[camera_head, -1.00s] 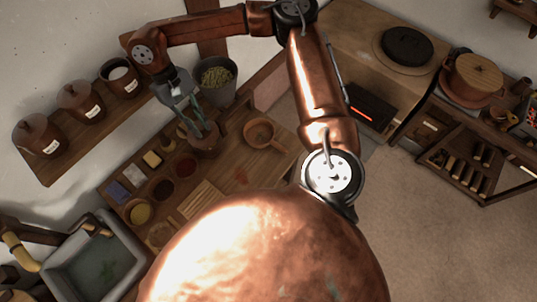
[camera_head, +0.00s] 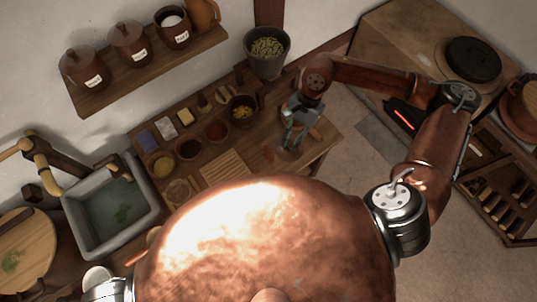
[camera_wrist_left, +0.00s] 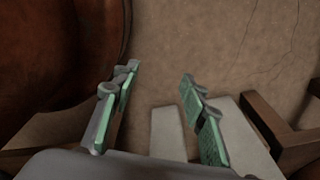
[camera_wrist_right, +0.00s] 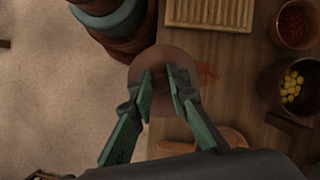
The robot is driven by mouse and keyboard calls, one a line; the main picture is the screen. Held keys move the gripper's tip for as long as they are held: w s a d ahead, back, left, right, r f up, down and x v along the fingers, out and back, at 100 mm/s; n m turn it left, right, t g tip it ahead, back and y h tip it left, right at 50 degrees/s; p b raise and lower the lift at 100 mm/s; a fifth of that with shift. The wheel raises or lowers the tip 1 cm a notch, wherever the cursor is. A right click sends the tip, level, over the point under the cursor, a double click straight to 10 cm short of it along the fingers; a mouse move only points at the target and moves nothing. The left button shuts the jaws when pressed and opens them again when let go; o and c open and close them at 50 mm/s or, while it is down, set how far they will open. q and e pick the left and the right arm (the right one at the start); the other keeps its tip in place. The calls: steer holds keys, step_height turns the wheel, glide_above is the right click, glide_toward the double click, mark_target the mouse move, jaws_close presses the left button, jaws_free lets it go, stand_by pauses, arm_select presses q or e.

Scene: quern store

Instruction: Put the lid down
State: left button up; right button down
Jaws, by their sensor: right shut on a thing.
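My right gripper (camera_head: 291,140) is shut on the knob of a round brown lid (camera_head: 290,154) over the right part of the wooden counter. In the right wrist view the lid (camera_wrist_right: 165,55) lies flat between and beneath the fingertips (camera_wrist_right: 160,76), near the counter's edge. I cannot tell whether it touches the counter top. A brown jar (camera_head: 172,32) with white contents stands open on the wall shelf. My left gripper is out of the head view; in the left wrist view its fingers (camera_wrist_left: 161,74) are apart with nothing between them.
A bowl of yellow pieces (camera_head: 242,112), a red bowl (camera_head: 216,131) and a slatted board (camera_head: 225,170) stand left of the lid. A brown pan partly hides behind my right gripper. A planter (camera_head: 267,62) stands behind. The sink (camera_head: 112,215) is at left.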

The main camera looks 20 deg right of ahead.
steer(key=s+a+f+m+t+b, duration=0.3)
steer(key=s+a+f+m+t, duration=0.3)
steer(key=m, duration=0.7)
steer(key=shift+g+y, duration=0.3)
steer(key=shift+g, duration=0.4)
steer(key=w+f, duration=0.2)
steer(key=w, duration=0.2)
steer(key=w+f, duration=0.3)
steer(key=w, duration=0.1)
steer(key=w+f, duration=0.3)
steer(key=shift+w+d+f, duration=0.15)
steer(key=shift+w+d, duration=0.2)
steer(key=shift+w, duration=0.05)
steer(key=shift+w+f, duration=0.5)
steer(key=shift+f, duration=1.65)
